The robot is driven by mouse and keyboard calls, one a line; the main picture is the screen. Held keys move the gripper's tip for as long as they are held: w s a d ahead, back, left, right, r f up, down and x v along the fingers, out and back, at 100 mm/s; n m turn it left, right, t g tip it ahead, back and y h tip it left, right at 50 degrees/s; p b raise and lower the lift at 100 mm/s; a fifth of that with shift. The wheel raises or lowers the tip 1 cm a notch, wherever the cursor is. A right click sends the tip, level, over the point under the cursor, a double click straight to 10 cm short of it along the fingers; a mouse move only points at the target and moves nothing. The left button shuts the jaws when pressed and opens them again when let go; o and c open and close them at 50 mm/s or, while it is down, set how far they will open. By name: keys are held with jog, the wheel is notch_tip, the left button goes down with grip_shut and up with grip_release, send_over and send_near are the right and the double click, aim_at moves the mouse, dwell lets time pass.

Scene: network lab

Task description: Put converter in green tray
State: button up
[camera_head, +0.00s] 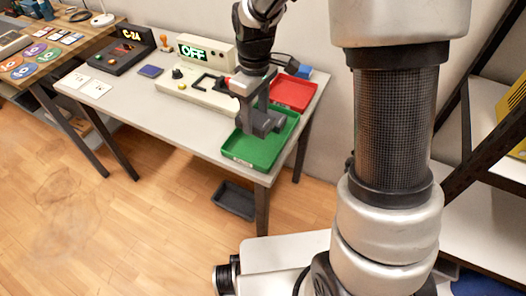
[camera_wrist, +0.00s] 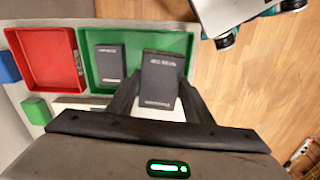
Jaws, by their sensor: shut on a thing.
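My gripper (camera_head: 260,122) is over the green tray (camera_head: 247,153) at the front right of the white table in the head view. In the wrist view, my gripper (camera_wrist: 158,98) is shut on a black box-shaped converter (camera_wrist: 160,76) with pale lettering on it. The held converter overlaps the right part of the green tray (camera_wrist: 140,42) in that view. A second dark box (camera_wrist: 110,63) lies inside the tray, left of the held one. The exact height of the held converter above the tray floor cannot be told.
A red tray (camera_head: 293,92) stands behind the green one. A device with an "OFF" display (camera_head: 193,52) and a dark "C-24" console (camera_head: 122,52) stand further left. A dark bin (camera_head: 234,200) is on the floor below.

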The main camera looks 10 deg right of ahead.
aim_at(254, 149)
jog(key=shift+a+r+n+b, duration=0.15)
jog(key=shift+a+n+b, duration=0.25)
jog(key=shift+n+b, duration=0.1)
notch_tip(254, 149, down, 10)
jog(key=shift+r+b, duration=0.25)
jog(key=shift+b, duration=0.95)
jog(key=shift+f, duration=0.2)
jog(key=o, duration=1.2)
jog(key=shift+r, duration=0.15)
